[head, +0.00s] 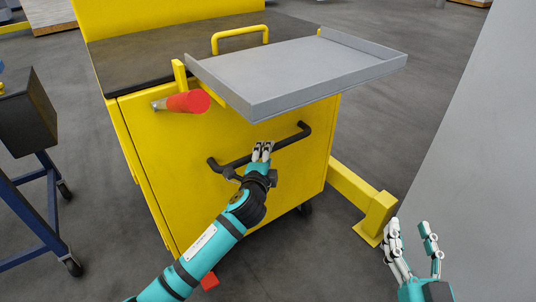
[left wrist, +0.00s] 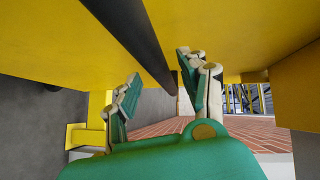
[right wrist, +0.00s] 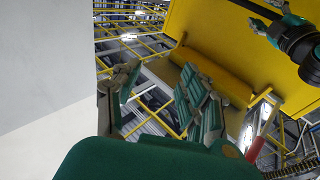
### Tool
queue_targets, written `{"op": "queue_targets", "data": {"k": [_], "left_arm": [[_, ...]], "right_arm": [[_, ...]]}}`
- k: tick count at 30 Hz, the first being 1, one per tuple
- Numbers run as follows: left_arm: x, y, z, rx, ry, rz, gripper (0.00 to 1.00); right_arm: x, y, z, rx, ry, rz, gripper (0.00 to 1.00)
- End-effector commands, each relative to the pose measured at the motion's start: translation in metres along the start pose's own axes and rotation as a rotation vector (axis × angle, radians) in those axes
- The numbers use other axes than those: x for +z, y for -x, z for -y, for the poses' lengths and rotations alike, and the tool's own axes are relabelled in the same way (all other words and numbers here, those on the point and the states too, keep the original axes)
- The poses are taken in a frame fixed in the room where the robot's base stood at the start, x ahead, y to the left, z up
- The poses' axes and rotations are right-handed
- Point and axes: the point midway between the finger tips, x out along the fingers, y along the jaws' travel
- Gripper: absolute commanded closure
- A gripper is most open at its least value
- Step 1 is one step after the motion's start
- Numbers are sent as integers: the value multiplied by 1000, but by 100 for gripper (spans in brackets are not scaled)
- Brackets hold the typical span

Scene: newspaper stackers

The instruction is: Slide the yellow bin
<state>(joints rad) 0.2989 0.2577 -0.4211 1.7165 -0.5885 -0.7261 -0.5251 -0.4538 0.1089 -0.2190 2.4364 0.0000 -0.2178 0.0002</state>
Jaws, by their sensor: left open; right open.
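The yellow bin (head: 170,160) is a wheeled box standing on the dark floor in the head view, with a black bar handle (head: 293,138) across its front. My left gripper (head: 263,151) is open at the handle. In the left wrist view the black bar (left wrist: 140,45) runs between the spread fingers of the left gripper (left wrist: 160,90); contact cannot be told. The bar's part behind the hand is hidden in the head view. My right gripper (head: 413,238) is open and empty, right of the bin. The bin's yellow wall (right wrist: 215,35) also shows in the right wrist view.
A grey tray (head: 300,75) juts from the bin's top, with a red knob (head: 188,102) at its left. A grey wall (head: 480,140) rises at right, and a blue-framed cart (head: 30,205) stands at left.

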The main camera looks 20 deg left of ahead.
Motion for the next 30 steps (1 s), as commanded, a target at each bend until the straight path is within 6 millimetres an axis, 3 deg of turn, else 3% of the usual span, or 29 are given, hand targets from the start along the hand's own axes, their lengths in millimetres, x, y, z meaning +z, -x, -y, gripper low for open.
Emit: {"op": "queue_targets", "data": {"k": [3,9,18,28,30], "left_arm": [[0,-14,-1,0,0,-1,56],[-1,-25,0,0,1,-1,56],[-1,-27,0,0,1,-1,56],[0,-26,0,1,1,-1,98],[0,-26,-1,1,1,-1,100]], "right_arm": [[-15,0,2,-5,-3,-98,56],[-31,1,4,-10,-6,-186,56],[-34,1,5,-10,-6,-198,56],[-34,1,4,-10,-6,-197,56],[-34,1,4,-10,-6,-196,56]]}}
